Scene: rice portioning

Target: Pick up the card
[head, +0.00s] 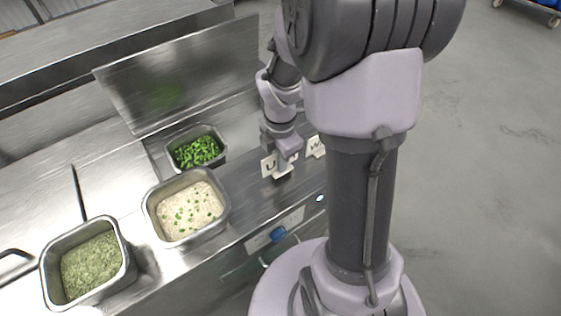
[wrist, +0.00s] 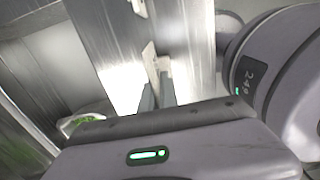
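A white card with dark lettering (head: 268,166) stands on the steel counter in the head view, partly hidden by my gripper. My gripper (head: 284,170) points down at this card, with its fingers low at the counter. In the wrist view the card (wrist: 150,60) shows nearly edge-on at the fingertips of my gripper (wrist: 158,88). The fingers are close together around the card's line; I cannot tell whether they press on it. A second white card, marked W (head: 316,146), stands to the right, and a small white card also shows at the top of the wrist view (wrist: 138,7).
Left of the cards are a steel pan of green vegetables (head: 170,150), a pan of rice with green bits (head: 150,212) and a pan of dried herbs (head: 48,280). An upright steel panel (head: 180,80) stands behind. Open floor (head: 480,180) lies to the right.

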